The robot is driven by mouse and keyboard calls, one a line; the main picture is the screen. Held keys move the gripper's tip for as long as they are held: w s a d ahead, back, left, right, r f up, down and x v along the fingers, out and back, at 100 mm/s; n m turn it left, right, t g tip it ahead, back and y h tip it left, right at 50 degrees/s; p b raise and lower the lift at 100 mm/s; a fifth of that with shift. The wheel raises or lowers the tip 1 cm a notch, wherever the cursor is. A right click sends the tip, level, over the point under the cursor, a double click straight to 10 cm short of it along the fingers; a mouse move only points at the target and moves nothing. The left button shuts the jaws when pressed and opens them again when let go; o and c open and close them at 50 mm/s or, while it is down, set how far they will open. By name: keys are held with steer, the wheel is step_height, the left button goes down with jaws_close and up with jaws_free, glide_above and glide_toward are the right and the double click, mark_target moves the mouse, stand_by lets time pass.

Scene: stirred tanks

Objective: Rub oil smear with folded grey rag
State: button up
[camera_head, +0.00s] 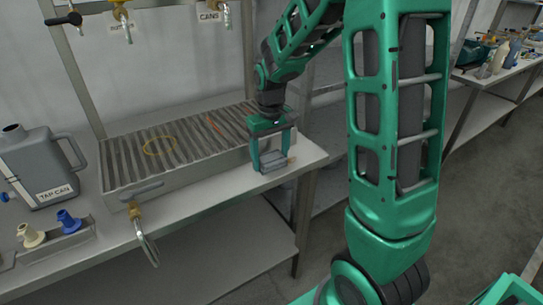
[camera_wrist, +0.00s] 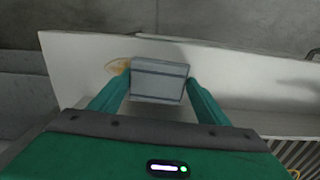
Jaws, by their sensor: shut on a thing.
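The folded grey rag (camera_wrist: 158,83) is a flat grey block with darker bands in the wrist view. My gripper (camera_wrist: 160,90) is shut on it, one green finger on each side. In the head view the rag (camera_head: 274,166) is between the fingers of my gripper (camera_head: 272,160), at the right front corner of the bench. The oil smear (camera_wrist: 118,67) is a yellow-brown patch on the pale bench top, partly hidden by the rag. A bit of the smear (camera_head: 291,160) also shows right of the gripper in the head view. I cannot tell whether the rag touches the surface.
A slatted metal tray (camera_head: 130,190) with a yellow ring (camera_head: 159,146) lies left of my gripper. A grey can (camera_head: 40,170) labelled "TAP CAN" stands at the far left, with blue (camera_head: 68,220) and cream (camera_head: 31,235) fittings in front. The bench edge (camera_head: 312,165) is close on the right.

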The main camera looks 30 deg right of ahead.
mark_target(296, 156)
steer(key=shift+a+r, duration=0.1)
steer(key=shift+a, duration=1.9)
steer(key=shift+s+d+f, duration=0.1)
steer(key=shift+d+f, duration=0.1)
steer(key=shift+d, duration=0.8)
steer(key=shift+d+f, duration=0.15)
steer(key=shift+d, duration=0.8)
steer(key=shift+c, duration=0.4)
steer(key=shift+w+d+r, duration=0.1)
steer(key=shift+d+r, duration=0.05)
steer(key=shift+d, duration=1.55)
steer(key=shift+w+d+r, duration=0.1)
steer(key=shift+d, duration=1.55)
steer(key=shift+d+f, duration=0.15)
steer(key=shift+d, duration=1.45)
steer(key=shift+w, duration=0.1)
steer(key=shift+r, duration=3.05)
